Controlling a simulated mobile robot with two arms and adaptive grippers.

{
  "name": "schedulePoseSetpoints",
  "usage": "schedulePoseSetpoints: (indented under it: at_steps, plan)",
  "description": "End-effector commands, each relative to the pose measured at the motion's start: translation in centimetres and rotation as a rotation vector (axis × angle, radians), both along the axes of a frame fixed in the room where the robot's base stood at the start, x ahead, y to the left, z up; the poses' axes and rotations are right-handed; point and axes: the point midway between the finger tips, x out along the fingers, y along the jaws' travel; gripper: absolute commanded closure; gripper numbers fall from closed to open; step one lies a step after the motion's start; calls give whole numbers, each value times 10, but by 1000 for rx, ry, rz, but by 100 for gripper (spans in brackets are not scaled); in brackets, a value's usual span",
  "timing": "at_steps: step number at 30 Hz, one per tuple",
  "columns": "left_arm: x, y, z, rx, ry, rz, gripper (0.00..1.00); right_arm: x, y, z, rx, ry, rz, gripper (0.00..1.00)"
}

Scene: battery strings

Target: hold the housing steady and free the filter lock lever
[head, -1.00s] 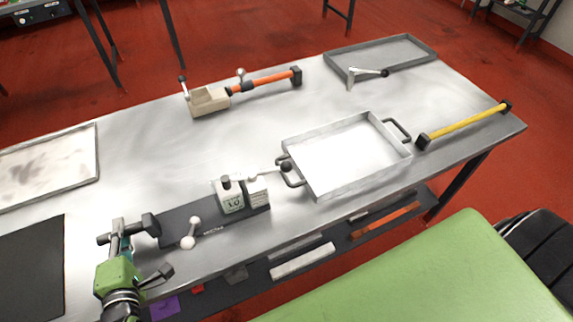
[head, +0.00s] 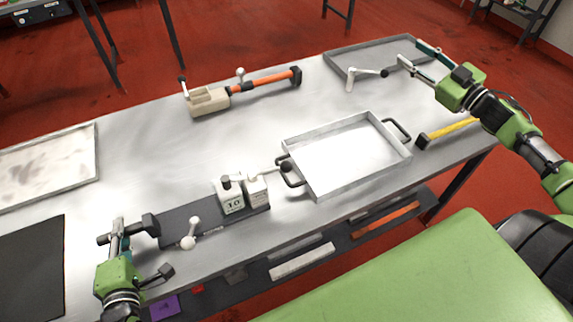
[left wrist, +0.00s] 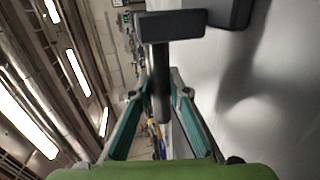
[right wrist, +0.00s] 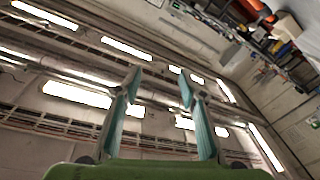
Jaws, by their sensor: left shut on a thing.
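A dark grey flat base (head: 172,219) lies along the table's front edge, with a white ball-ended lever (head: 189,241) on it. Two white blocks (head: 233,203) with dark knobs stand at its right end. I cannot tell for sure which part is the housing. My left gripper (head: 121,238) is shut on a dark T-shaped handle (head: 140,228) at the base's left end; the handle also shows between the fingers in the left wrist view (left wrist: 162,75). My right gripper (head: 418,58) is open and empty at the far right, and its spread fingers show in the right wrist view (right wrist: 160,95).
A metal tray with side handles (head: 330,190) stands right of the blocks. A beige box with an orange handle (head: 208,100), a white lever (head: 352,76), a back tray (head: 342,50) and a yellow bar (head: 445,130) lie around.

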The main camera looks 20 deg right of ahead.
Motion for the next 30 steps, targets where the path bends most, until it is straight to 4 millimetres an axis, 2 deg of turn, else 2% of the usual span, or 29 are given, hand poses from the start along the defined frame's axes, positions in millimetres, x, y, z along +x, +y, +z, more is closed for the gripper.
schedulePoseSetpoints:
  at_steps: [1,3,6,9,12,15,18,23,30]
  plan:
    - [-4,-1,-12,-1,27,-3,100,1,47,-8,-20,36,126,62]
    - [-4,-1,-12,-1,27,-3,100,-5,107,-23,-36,95,292,62]
    - [-4,-1,-12,0,27,-3,100,-28,182,-49,-55,199,509,62]
    - [-4,-1,-12,0,27,-3,100,-60,237,-73,-68,306,684,62]
    - [-4,-1,-12,0,27,-3,100,-90,272,-93,-78,397,809,62]
    - [-4,-1,-12,0,27,-3,100,-111,292,-105,-86,461,883,62]
    - [-4,-1,-12,0,27,-3,100,-121,301,-111,-89,492,918,62]
    - [-4,-1,-12,0,27,-3,100,-119,308,-115,-91,496,923,62]
    - [-4,-1,-12,0,27,-3,100,-108,329,-122,-92,491,923,62]
